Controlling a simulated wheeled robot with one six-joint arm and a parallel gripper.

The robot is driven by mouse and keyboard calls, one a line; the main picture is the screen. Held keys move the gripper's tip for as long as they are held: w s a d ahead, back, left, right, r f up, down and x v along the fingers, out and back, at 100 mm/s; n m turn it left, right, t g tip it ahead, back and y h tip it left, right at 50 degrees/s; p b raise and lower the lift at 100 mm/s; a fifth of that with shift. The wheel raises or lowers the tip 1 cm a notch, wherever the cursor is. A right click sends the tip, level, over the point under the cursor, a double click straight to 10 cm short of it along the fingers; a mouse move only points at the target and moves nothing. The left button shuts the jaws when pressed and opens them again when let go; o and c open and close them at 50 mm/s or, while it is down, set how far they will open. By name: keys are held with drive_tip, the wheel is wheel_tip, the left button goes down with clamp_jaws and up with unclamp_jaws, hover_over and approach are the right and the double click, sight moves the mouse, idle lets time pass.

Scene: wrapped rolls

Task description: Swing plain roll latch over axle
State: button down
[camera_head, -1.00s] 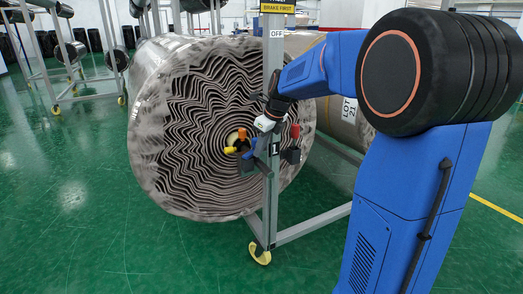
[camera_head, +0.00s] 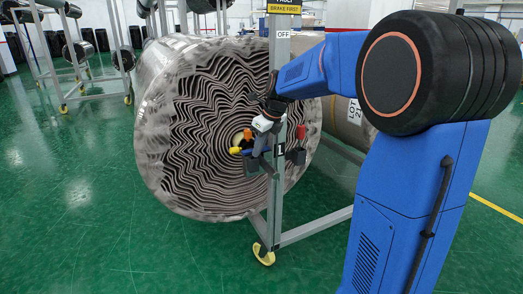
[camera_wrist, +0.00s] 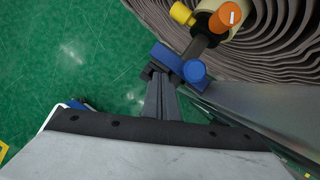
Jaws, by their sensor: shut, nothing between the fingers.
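The near roll (camera_head: 165,150), with wavy dark layers on its end face, lies behind a grey upright post (camera_head: 282,60). An orange knob (camera_head: 247,134) and a yellow piece (camera_head: 235,150) sit at its axle; they also show in the wrist view, orange (camera_wrist: 229,14) and yellow (camera_wrist: 182,13). A blue latch part (camera_wrist: 168,57) with a round blue knob (camera_wrist: 194,71) is just beyond my fingertips. My gripper (camera_wrist: 163,72) is shut and empty, its tips against or very near the blue part; contact is unclear. In the head view my gripper (camera_head: 262,148) partly hides the latch.
A red handle (camera_head: 300,131) and a dark box (camera_head: 297,156) are on the post's right side. A second roll with a LOT label (camera_head: 354,112) lies behind my arm. The stand has a yellow caster (camera_head: 264,255).

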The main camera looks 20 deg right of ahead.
drive_tip(key=shift+w+a, duration=0.25)
drive_tip(key=shift+w, duration=0.15)
idle(0.3)
